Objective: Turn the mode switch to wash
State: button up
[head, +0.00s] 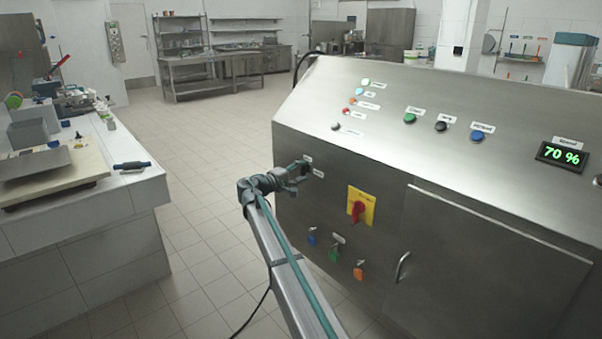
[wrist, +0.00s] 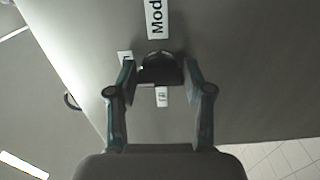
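The mode switch (wrist: 160,69) is a dark round knob on the steel front of the machine, under a label that reads "Mod", cut off by the picture edge. Smaller labels sit beside and below it; the one below is partly hidden by the knob. My gripper (wrist: 160,78) has one finger on each side of the knob, with the fingertips very close to it. I cannot tell whether they touch it. In the head view my gripper (head: 301,170) is at the machine's left front face and hides the knob.
A red rotary switch on a yellow plate (head: 361,205), several coloured knobs (head: 334,254) and a door handle (head: 402,267) are to the right. A display (head: 562,154) reads 70 %. A tiled counter (head: 130,195) stands left, with open floor between.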

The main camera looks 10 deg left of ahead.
jog(key=o, duration=0.4)
jog(key=v, duration=1.2)
jog(key=shift+a, duration=0.1)
